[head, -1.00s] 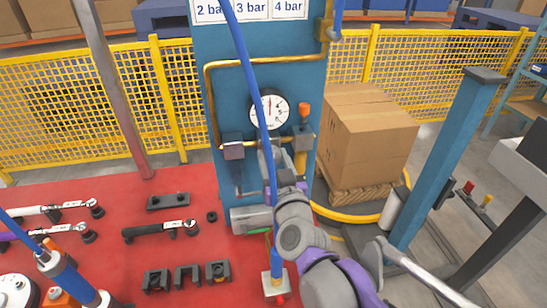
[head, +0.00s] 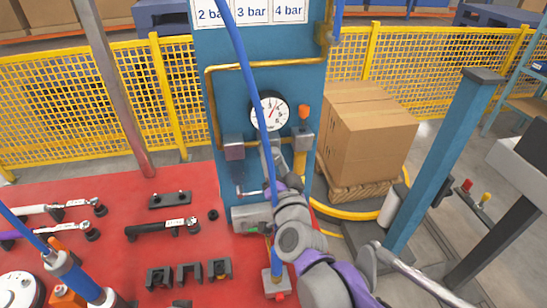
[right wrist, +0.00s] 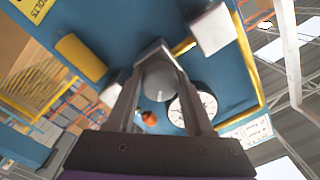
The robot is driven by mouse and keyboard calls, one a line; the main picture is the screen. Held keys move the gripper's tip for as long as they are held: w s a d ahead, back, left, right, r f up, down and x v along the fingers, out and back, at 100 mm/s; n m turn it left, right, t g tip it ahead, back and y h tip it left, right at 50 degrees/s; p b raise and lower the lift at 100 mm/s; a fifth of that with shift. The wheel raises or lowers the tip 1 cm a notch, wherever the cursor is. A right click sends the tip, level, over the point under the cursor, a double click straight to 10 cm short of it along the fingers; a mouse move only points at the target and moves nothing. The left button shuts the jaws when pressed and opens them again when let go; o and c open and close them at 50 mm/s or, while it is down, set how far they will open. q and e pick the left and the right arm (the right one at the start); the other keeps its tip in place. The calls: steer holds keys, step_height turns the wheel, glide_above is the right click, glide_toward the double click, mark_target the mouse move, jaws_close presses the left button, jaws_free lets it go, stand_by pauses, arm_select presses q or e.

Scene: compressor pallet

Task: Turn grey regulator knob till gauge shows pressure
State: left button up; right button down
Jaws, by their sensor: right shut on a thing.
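The grey regulator knob (right wrist: 160,82) is a round cylinder between the two fingers of my right gripper (right wrist: 158,88) in the right wrist view. The right gripper (head: 269,148) is shut on it, in front of the blue panel (head: 222,100). In the head view the gripper and the blue hose largely hide the knob. The white round gauge (head: 277,118) sits just above the gripper; its needle leans up and to the right. The gauge also shows in the right wrist view (right wrist: 204,103). My left gripper is not in view.
A blue hose (head: 250,75) hangs across the panel and gauge. An orange knob (head: 304,111) is right of the gauge, and a grey block (head: 234,153) is left of the gripper. The red table (head: 115,215) holds wrenches and dark brackets. A cardboard box (head: 370,145) stands right.

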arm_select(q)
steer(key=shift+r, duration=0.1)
arm_select(e)
steer(key=shift+m, duration=0.4)
steer(key=shift+c, duration=1.4)
jaws_free()
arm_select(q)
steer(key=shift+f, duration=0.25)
arm_select(e)
steer(key=v, duration=1.1)
steer(key=shift+w, duration=0.1)
